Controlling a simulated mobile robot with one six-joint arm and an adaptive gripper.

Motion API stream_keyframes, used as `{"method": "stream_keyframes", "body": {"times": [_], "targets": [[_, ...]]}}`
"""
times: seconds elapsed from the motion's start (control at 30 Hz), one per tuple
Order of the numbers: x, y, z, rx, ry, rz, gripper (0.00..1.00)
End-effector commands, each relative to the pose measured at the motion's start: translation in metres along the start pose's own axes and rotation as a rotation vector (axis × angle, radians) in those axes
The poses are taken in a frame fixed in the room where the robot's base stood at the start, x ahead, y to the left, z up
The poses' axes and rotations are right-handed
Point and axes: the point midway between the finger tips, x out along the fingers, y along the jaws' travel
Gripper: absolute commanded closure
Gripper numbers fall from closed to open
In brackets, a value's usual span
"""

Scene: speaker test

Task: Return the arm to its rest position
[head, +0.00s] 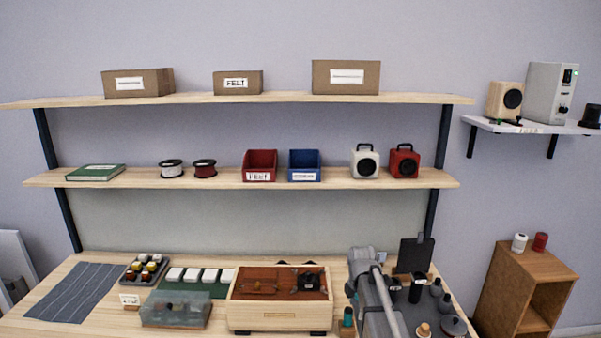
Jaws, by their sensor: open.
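Part of my grey arm (378,290) shows at the lower right, in front of the workbench. It rises from the bottom edge of the head view to a rounded joint near the bench's back and covers part of a grey tray or mat (375,325). I cannot make out my gripper or its fingertips in this view. I see nothing held.
The bench (75,325) carries a striped cloth (78,292), a clear box (175,312), an open wooden case (280,317) and a dark upright panel (414,255). Knobbed items crowd beside my arm. A wooden cabinet (505,290) stands right. Shelves hang behind.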

Motion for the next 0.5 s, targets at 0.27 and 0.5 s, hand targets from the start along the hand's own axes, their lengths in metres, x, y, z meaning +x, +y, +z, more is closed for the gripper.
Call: {"method": "stream_keyframes", "body": {"times": [0.27, 0.5], "targets": [[0.0, -0.046, -0.013, 0.397, 0.0, 0.0, 0.2], [0.0, -0.081, -0.024, 0.743, 0.0, 0.0, 0.2]]}}
